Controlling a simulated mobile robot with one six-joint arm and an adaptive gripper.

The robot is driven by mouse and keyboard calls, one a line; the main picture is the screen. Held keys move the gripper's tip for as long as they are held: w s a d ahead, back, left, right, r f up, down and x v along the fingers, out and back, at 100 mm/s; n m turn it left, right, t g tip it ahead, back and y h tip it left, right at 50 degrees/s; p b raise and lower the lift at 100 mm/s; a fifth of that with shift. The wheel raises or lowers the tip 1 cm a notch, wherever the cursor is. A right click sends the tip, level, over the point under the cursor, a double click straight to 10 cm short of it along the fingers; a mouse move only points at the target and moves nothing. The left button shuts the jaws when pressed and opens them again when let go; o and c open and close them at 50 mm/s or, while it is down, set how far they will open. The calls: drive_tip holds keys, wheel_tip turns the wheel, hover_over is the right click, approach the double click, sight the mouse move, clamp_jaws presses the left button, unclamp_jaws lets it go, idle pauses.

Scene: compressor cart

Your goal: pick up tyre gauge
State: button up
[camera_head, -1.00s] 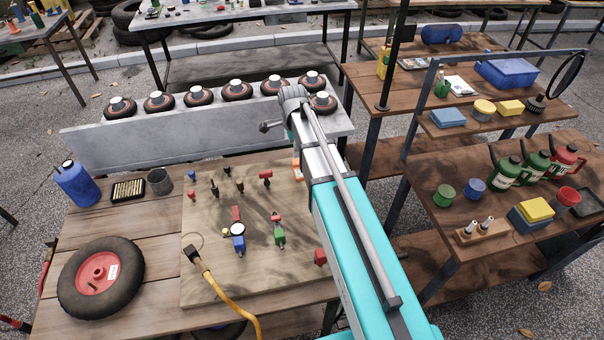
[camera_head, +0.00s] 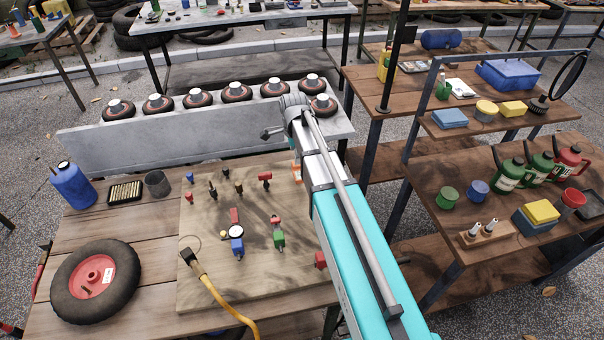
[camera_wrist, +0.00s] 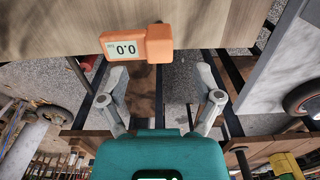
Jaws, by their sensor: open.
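The tyre gauge (camera_wrist: 123,46) is an orange body with a light display reading 0.0, in the upper middle of the wrist view. It lies against the edge of the wooden board (camera_wrist: 200,22). In the head view a small orange part of the gauge (camera_head: 297,172) shows at the board's right side, mostly covered by my arm. My gripper (camera_wrist: 162,76) is open, its two fingers spread wide with nothing between them. The gauge is just beyond the fingertips, offset to the left. My fingers are hidden in the head view.
The board (camera_head: 205,282) also carries several small coloured fittings and a yellow hose (camera_head: 222,302). A wheel (camera_head: 62,292) lies left of it. A grey bench with several discs (camera_head: 90,155) stands behind. Loaded shelves (camera_head: 425,215) stand to the right.

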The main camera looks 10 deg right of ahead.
drive_tip(key=shift+d+f+b, duration=0.15)
drive_tip(key=shift+f+b, duration=1.45)
drive_tip(key=shift+f, duration=0.3)
drive_tip(key=c, duration=1.1)
drive_tip(key=shift+r, duration=0.15)
wheel_tip(320, 180, up, 3)
drive_tip(key=p, duration=0.3)
drive_tip(key=s+a+r+p, duration=0.1)
drive_tip(key=s+r+p, duration=0.8)
drive_tip(key=s, duration=0.5)
drive_tip(key=shift+a+r+p, duration=0.25)
drive_tip(key=shift+r+p, duration=0.1)
drive_tip(key=shift+p, duration=0.2)
